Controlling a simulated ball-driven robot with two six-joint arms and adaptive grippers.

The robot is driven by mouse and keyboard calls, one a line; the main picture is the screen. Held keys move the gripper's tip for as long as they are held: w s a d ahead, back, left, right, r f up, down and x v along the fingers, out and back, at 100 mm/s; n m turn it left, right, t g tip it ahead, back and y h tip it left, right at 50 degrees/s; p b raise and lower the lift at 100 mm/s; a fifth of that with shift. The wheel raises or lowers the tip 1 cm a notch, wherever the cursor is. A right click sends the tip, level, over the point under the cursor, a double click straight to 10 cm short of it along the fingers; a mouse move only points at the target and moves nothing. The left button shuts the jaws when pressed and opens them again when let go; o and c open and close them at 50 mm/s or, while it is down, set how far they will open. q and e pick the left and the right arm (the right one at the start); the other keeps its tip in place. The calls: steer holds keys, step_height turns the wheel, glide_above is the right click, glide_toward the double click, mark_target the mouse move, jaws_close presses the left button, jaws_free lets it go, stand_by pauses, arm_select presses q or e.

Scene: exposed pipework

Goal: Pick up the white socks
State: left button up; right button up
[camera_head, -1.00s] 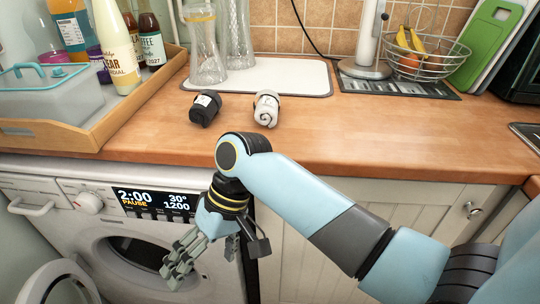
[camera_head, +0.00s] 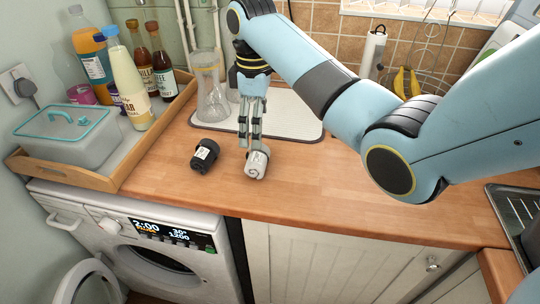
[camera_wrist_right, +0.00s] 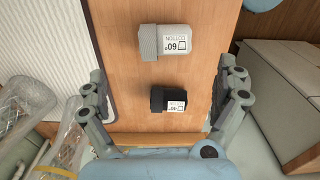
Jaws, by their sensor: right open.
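The rolled white socks (camera_head: 257,164) lie on the wooden countertop, with a printed label around them. They also show in the right wrist view (camera_wrist_right: 166,43), beyond the open fingers. Rolled black socks (camera_head: 204,156) lie to their left and show nearer in the right wrist view (camera_wrist_right: 168,100). My right gripper (camera_head: 250,140) points down above the counter, just behind the white socks in the head view. It is open and empty, its fingers (camera_wrist_right: 166,84) spread wide in the right wrist view. My left gripper is not in view.
A wooden tray (camera_head: 110,178) with bottles and a lidded box stands at left. A sink (camera_head: 515,208) is at right. The counter right of the white socks is clear.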

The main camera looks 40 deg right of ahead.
mark_target(256, 153)
steer(key=f, duration=0.3)
steer(key=w+f, duration=0.1)
steer(key=shift+a+f, duration=0.15)
steer(key=shift+a, duration=0.25)
steer(key=shift+s+f, duration=0.2)
steer(key=shift+s, duration=0.05)
steer(key=f, duration=0.3)
steer(key=f+p, duration=0.1)
steer(key=f, duration=0.1)
steer(key=shift+s, duration=0.4)
steer(key=c, duration=1.2)
